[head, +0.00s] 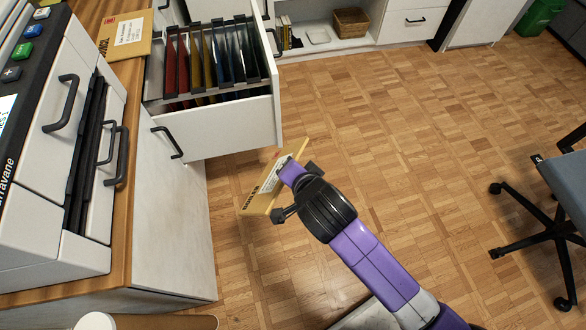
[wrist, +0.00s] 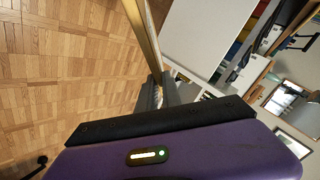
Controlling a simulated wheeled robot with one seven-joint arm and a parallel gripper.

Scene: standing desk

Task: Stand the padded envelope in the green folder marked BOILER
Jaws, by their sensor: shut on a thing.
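My gripper (head: 295,193) is shut on a tan padded envelope (head: 262,196) with a white label and dark print. It holds the envelope tilted in the air, in front of and below the open drawer (head: 232,128) in the head view. In the wrist view the envelope (wrist: 142,32) shows nearly edge-on, running up from the fingers (wrist: 160,92). Hanging folders (head: 208,62) fill the drawer in a row: red at the left, then yellow, then blue and dark ones. I cannot pick out a green folder or read any tab marked BOILER.
Another tan envelope (head: 126,36) lies on the wooden desktop beside the drawer. A large printer (head: 52,170) stands on the desk at the left. An office chair (head: 560,190) is at the right. The parquet floor (head: 400,120) between is clear.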

